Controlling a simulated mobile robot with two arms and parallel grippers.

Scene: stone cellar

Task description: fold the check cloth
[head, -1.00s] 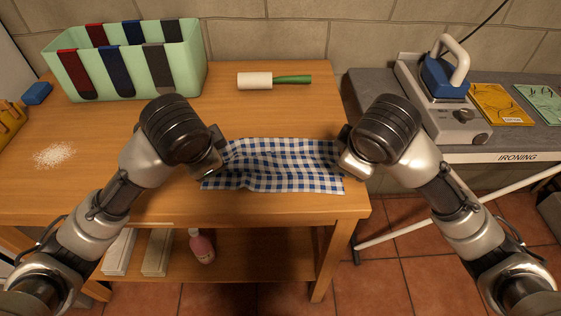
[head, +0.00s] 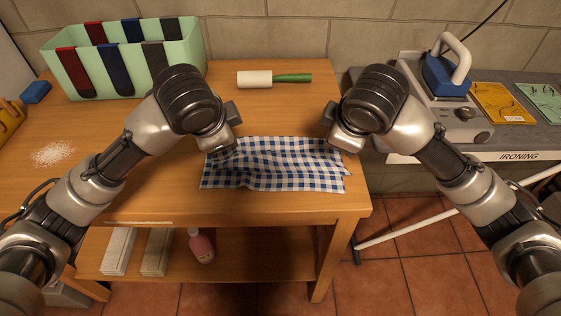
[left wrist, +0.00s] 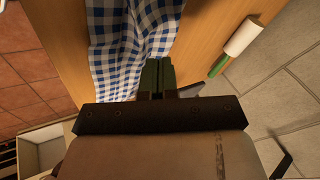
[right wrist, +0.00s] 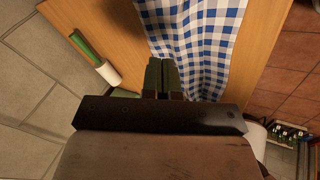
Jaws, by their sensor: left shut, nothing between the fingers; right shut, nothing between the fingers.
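The blue and white check cloth (head: 275,165) lies rumpled on the wooden table near its front right edge. It also shows in the left wrist view (left wrist: 125,40) and in the right wrist view (right wrist: 195,35). My left gripper (left wrist: 157,64) is shut and empty, at the cloth's back left corner in the head view. My right gripper (right wrist: 161,63) is shut and empty, at the cloth's back right corner. Both look to be above the cloth's far edge; in the head view the arms partly hide the fingertips.
A lint roller (head: 257,79) with a green handle lies behind the cloth. A green bin (head: 187,60) with coloured straps stands at the back left. White grains (head: 52,154) lie on the left.

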